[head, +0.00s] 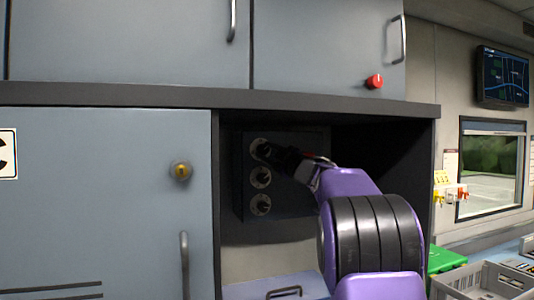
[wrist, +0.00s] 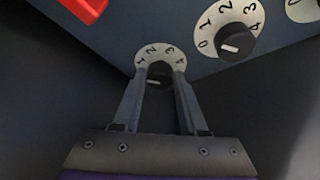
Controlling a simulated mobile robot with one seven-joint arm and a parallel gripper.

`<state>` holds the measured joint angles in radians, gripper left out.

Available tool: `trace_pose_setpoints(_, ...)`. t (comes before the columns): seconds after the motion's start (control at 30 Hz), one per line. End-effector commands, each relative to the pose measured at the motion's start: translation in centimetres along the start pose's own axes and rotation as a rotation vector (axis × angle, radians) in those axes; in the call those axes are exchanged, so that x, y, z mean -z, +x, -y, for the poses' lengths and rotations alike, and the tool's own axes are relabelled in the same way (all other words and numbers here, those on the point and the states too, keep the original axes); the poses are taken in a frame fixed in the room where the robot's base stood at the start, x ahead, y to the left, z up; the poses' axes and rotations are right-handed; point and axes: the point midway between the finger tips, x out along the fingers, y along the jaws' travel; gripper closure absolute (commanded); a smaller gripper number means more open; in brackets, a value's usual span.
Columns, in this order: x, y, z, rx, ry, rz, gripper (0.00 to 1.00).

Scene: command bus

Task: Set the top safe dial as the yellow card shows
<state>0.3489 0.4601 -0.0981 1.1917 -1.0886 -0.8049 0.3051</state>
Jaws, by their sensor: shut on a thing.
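A dark safe (head: 240,190) with three dials in a column sits in the open cabinet compartment. My gripper (head: 266,152) is at the top dial (head: 259,144). In the wrist view my gripper (wrist: 160,80) is shut on the black knob of that top dial (wrist: 150,52); numerals 1 to 4 show, and the fingers hide part of its ring. A light mark shows on the knob's lower left, but its setting is unclear.
The compartment's side wall (head: 215,200) and top edge (head: 300,103) frame my arm. A red block (wrist: 85,8) shows at the wrist view's upper left. The bottom dial (head: 260,204) is below. A grey crate (head: 485,280) and green box (head: 440,260) stand at right.

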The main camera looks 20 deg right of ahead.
Motion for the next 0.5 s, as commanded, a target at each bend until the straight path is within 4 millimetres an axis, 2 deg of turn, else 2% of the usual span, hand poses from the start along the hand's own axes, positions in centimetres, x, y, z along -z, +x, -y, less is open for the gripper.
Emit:
trace_pose_setpoints(0.17,0.12,0.02,-0.10,-0.002,0.000,-0.002,1.00)
trace_pose_setpoints(0.2,0.12,0.02,-0.10,-0.002,0.000,-0.002,0.56)
trace_pose_setpoints(0.37,0.10,0.02,-0.07,-0.002,0.001,-0.001,0.28)
trace_pose_setpoints(0.5,0.07,0.01,-0.05,-0.001,0.001,-0.001,0.28)
